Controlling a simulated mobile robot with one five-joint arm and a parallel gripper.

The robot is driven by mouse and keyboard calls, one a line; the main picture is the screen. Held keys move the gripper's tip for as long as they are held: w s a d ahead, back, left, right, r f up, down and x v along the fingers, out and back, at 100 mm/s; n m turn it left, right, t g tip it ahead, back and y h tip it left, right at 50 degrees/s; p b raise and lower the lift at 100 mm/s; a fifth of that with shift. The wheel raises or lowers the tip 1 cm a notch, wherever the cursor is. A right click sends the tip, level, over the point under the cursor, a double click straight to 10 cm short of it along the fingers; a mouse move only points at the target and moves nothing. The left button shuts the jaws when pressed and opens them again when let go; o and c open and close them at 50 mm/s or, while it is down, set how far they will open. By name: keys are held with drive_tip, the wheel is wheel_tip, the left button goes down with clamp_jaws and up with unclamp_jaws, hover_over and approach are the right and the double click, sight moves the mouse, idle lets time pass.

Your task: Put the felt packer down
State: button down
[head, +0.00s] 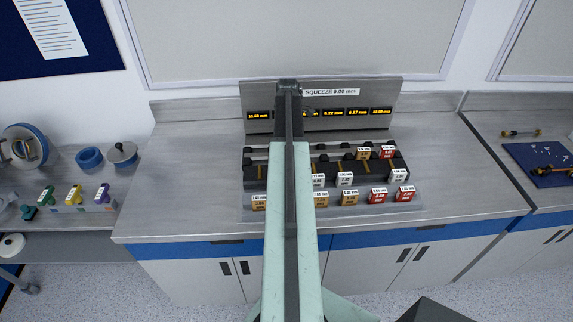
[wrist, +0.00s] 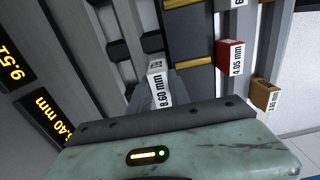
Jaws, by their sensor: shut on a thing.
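The felt packer appears to be the white block (wrist: 156,84) labelled 8.60 mm in the wrist view. My gripper (wrist: 165,90) is shut on it, above or at the grey rack; I cannot tell whether the block touches the rack. In the head view my arm hides the gripper and this block. The rack (head: 400,163) has dark slots and sits on the bench under a panel of yellow displays. White blocks (head: 345,179) stand in it, right of my arm.
Tan blocks (head: 349,198) and red blocks (head: 377,195) line the front of the rack. A red 4.05 mm block (wrist: 230,55) is near my gripper. A sign (head: 331,92) reads SQUEEZE 8.00 mm. The bench (head: 190,185) is clear left of the rack.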

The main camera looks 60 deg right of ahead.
wheel_tip(320, 180, down, 6)
drive_tip(key=b, duration=0.4)
drive_tip(key=shift+r, duration=0.45)
drive_tip(key=shift+f, duration=0.25)
drive_tip(key=c, duration=1.2)
unclamp_jaws()
drive_tip(key=shift+r, duration=0.1)
wheel_tip(320, 180, up, 13)
drive_tip(key=p, duration=1.2)
drive_tip(key=shift+f+p, duration=0.2)
drive_tip(key=shift+p, duration=0.15)
drive_tip(key=shift+f, duration=0.1)
